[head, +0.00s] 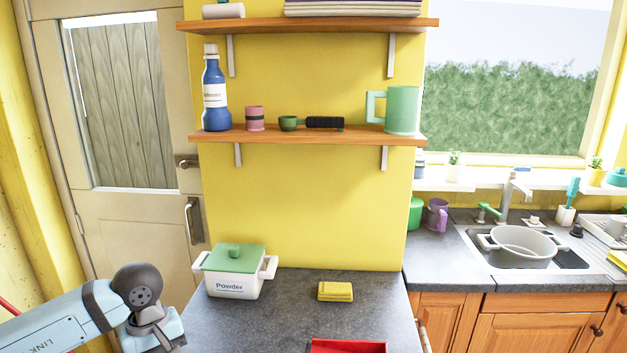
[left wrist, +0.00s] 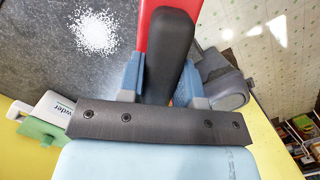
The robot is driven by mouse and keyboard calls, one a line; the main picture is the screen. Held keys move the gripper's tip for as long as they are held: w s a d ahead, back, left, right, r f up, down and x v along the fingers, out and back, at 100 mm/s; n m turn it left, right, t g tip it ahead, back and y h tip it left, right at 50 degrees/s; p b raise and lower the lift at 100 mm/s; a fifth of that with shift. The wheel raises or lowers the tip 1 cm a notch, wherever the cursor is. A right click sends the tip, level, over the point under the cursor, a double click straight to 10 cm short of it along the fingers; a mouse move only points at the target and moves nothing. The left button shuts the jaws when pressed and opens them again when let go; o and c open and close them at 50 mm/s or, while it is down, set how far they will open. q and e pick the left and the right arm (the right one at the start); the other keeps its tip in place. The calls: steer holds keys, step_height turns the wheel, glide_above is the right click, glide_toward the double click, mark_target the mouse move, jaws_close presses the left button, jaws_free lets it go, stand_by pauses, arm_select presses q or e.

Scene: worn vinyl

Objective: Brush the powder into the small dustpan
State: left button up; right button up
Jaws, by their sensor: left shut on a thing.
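The white powder (left wrist: 95,32) lies in a loose round patch on the dark counter in the left wrist view. My left gripper (left wrist: 160,85) is shut on a red-and-black tool (left wrist: 170,50) with a dark grip and a red part behind it. Most of its far end is cut off, so I cannot tell whether it is the brush or the dustpan. A red thing (head: 348,347) shows at the bottom edge of the head view, mostly cut off. My left arm enters from the left there, its fingers out of frame. My right gripper is not in view.
A white box labelled Powder with a green lid (head: 235,270) stands at the counter's back left. Shelves (head: 320,134) hang above. The counter (head: 270,310) is clear between box and cloth.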

arm_select(q)
steer(key=m, duration=0.2)
steer(key=s+d+m, duration=0.1)
steer(key=m, duration=0.1)
steer(key=s+d+m+p, duration=0.1)
steer(key=shift+s+f+m+y, duration=0.25)
steer(key=shift+f+m+y, duration=0.15)
steer(key=shift+s+d+f+m, duration=0.15)
steer(key=shift+s+f+m, duration=0.15)
steer(key=shift+m, duration=0.5)
